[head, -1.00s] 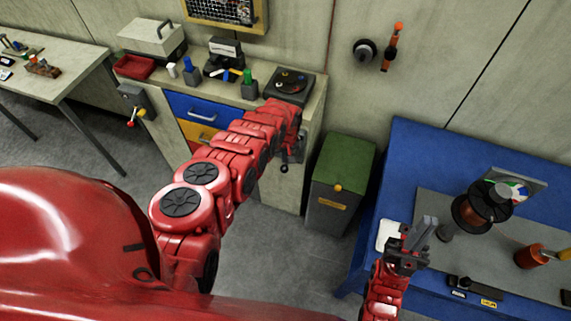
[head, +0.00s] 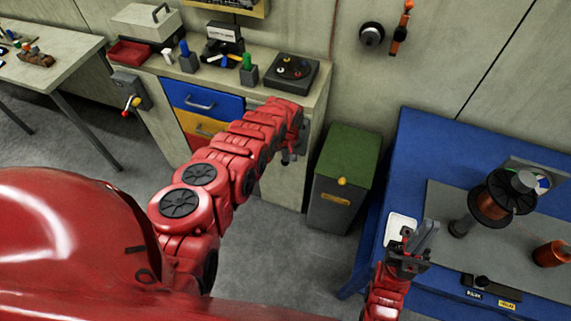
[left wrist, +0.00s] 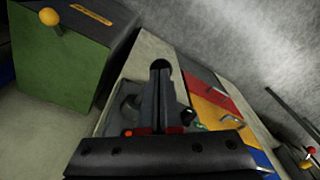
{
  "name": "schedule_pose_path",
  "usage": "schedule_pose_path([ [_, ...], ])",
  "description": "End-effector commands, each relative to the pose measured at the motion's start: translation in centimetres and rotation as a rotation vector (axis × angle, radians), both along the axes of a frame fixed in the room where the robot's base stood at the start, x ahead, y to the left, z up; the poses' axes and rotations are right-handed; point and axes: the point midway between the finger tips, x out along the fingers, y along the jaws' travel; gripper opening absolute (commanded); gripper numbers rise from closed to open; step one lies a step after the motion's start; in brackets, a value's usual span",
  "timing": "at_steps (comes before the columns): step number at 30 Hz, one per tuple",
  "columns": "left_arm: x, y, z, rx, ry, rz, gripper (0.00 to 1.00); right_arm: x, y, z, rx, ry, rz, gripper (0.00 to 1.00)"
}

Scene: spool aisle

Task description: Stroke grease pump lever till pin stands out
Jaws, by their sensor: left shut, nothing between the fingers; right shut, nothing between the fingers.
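My left gripper (head: 289,157) is shut and empty beside the right end of the cabinet; its closed fingers (left wrist: 160,68) fill the middle of the left wrist view. Behind the fingers, a grey fitting (left wrist: 132,104) is partly hidden, with a black knob (left wrist: 188,115) close by. I cannot tell whether it belongs to a pump. A grey box (head: 129,86) with a lever ending in red and yellow knobs (head: 131,104) hangs at the cabinet's left end. No pin can be made out clearly. My right gripper (head: 428,238) is shut and empty over the blue table's near edge.
A green-lidded bin (head: 340,185) stands between the cabinet (head: 315,98) and the blue table (head: 425,150). Grey floor (head: 265,230) is clear before the bin. A workbench (head: 75,70) stands at far left.

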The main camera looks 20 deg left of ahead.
Motion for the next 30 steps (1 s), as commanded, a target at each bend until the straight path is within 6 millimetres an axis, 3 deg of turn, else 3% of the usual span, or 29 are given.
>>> schedule_pose_path([
  [12,0.0,0.1,-0.4,0.001,-0.001,0.000,0.00,0.0,0.0,-0.4,0.000,0.000,0.000,0.00],
  [24,0.0,0.0,-4.7,0.000,-0.001,0.000,0.00,0.0,0.0,-4.3,0.000,0.000,0.000,0.00],
  [30,0.0,0.0,-4.6,0.000,-0.001,0.000,0.00,0.0,0.0,-4.2,0.000,0.000,0.000,0.00],
])
